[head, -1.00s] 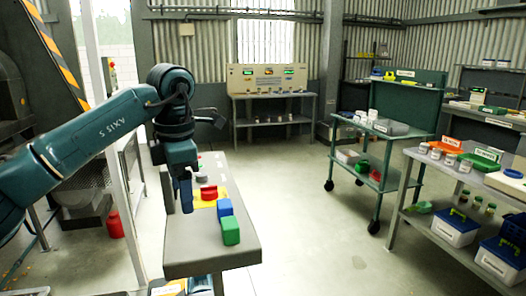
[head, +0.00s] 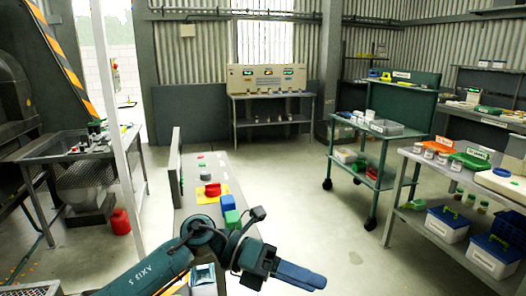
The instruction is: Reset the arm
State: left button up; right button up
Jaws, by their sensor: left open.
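My left arm (head: 165,270) comes in low from the bottom left, bent at the elbow. Its gripper (head: 302,277) is at the bottom centre, pointing right, in front of and to the right of the narrow bench's near end. The gripper is open, with nothing seen between its fingers, which look nearly in line from this side. My right gripper is not in view.
The narrow grey bench (head: 188,204) holds a red block (head: 212,189) on a yellow patch, a blue block (head: 228,202) and a green block (head: 232,218). A green cart (head: 380,158) and a shelf table (head: 440,190) stand right. Floor between is clear.

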pick_arm(q)
jog(key=a+f+m+t+y+p, duration=0.1)
jog(key=a+f+m+t+y, duration=0.1)
jog(key=a+f+m+t, duration=0.65)
jog(key=s+a+f+m+t+y+p, duration=0.1)
jog(key=m+t+y, duration=0.3)
jog(key=m, duration=1)
jog(key=a+f+m+t+y+p, duration=0.15)
jog(key=a+f+m+t, duration=0.3)
jog(key=m+t, duration=0.55)
jog(key=s+a+f+n+g+y, duration=0.3)
jog(key=s+a+f+g, duration=0.4)
jog(key=s+f, duration=0.3)
jog(key=shift+s+f+n+y+p, duration=0.4)
jog(key=shift+s+n, duration=0.25)
jog(key=shift+s, duration=0.4)
jog(key=shift+d+r, duration=0.1)
jog(key=shift+c, duration=0.4)
